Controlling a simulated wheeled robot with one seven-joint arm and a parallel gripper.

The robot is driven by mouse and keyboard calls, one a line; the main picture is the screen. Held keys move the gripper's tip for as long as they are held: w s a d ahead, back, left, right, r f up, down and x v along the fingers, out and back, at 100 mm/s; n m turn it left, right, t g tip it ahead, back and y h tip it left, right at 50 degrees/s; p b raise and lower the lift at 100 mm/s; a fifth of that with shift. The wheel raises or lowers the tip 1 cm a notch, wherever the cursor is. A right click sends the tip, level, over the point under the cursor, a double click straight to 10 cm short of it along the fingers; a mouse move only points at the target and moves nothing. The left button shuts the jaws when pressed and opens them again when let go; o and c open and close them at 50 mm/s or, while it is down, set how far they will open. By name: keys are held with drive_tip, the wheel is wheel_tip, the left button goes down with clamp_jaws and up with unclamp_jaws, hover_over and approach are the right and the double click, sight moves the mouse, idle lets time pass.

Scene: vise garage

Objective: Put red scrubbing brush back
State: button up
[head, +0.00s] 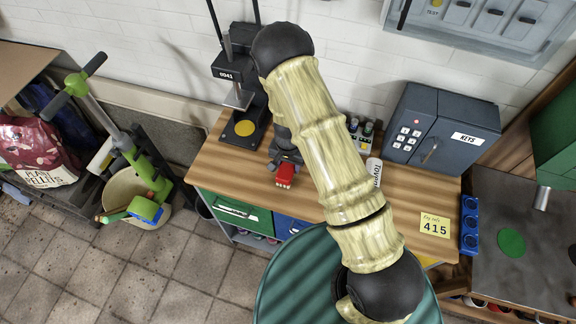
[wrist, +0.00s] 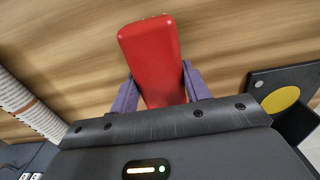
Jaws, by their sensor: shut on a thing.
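The red scrubbing brush (wrist: 152,55) shows in the wrist view as a red block between the two purple fingers of my gripper (wrist: 158,92). The fingers are shut on it. Wood grain of the workbench fills the background behind it. In the head view the brush (head: 285,174) shows as a small red piece at the end of my dark gripper (head: 284,164), over the front left part of the wooden workbench (head: 215,160). I cannot tell whether the brush touches the bench top.
A press stand with a yellow disc (head: 245,128) stands at the bench's back left. A key safe (head: 440,125) stands at the back right. A white tube (head: 374,171) and small bottles are near the middle. A bucket (head: 125,190) holding green and blue things stands on the floor at left.

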drive_tip(key=shift+f, duration=0.8)
drive_tip(key=shift+f, duration=0.15)
drive_tip(key=o, duration=1.2)
drive_tip(key=shift+r, duration=0.25)
wheel_tip(320, 180, up, 11)
drive_tip(key=b, duration=0.3)
drive_tip(key=shift+r, duration=0.45)
